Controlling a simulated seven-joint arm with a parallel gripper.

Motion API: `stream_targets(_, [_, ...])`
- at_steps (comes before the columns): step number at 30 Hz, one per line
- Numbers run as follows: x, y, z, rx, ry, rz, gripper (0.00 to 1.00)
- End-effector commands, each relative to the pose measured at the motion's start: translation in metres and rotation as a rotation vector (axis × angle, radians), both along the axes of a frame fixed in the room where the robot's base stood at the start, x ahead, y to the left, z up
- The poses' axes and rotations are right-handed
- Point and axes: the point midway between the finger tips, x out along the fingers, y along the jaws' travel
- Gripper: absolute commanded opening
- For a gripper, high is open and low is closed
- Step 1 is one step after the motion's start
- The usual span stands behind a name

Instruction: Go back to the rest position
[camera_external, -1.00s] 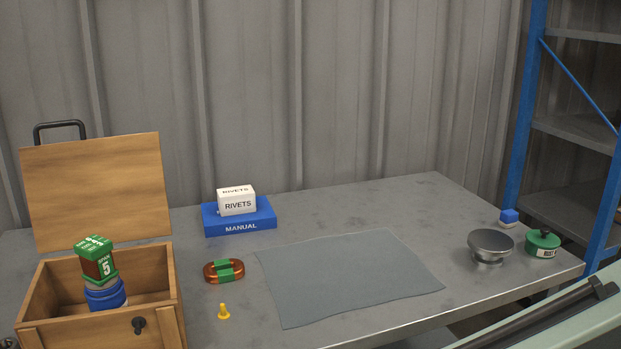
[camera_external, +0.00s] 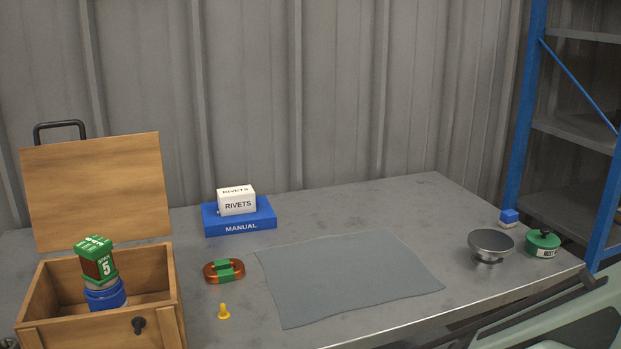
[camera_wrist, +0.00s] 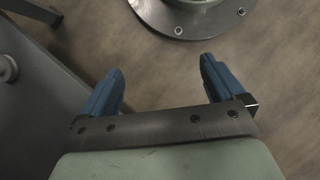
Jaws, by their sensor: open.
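My gripper (camera_wrist: 160,75) shows in the wrist view with its two blue fingers spread wide and nothing between them. It hangs over the brown floor, beside the edge of a grey surface at the left. In the external view the gripper itself is out of frame; only a pale green part of my arm shows at the lower right corner, in front of the table's right end.
A blue-framed shelf (camera_external: 525,110) stands right.

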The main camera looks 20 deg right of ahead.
Motion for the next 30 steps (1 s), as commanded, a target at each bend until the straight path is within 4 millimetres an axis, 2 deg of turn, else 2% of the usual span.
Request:
stream_targets(1, [-0.003, -0.012, 0.006, -0.006, 0.003, -0.05, 0.96])
stream_targets(6, [-0.009, -0.045, 0.018, -0.023, 0.008, -0.211, 0.96])
stream_targets(18, [-0.038, -0.109, 0.048, -0.07, 0.035, -0.584, 0.96])
stream_targets(24, [-0.054, -0.131, 0.062, -0.09, 0.051, -0.753, 0.96])
stream_targets(30, [-0.065, -0.143, 0.07, -0.104, 0.062, -0.853, 0.96])
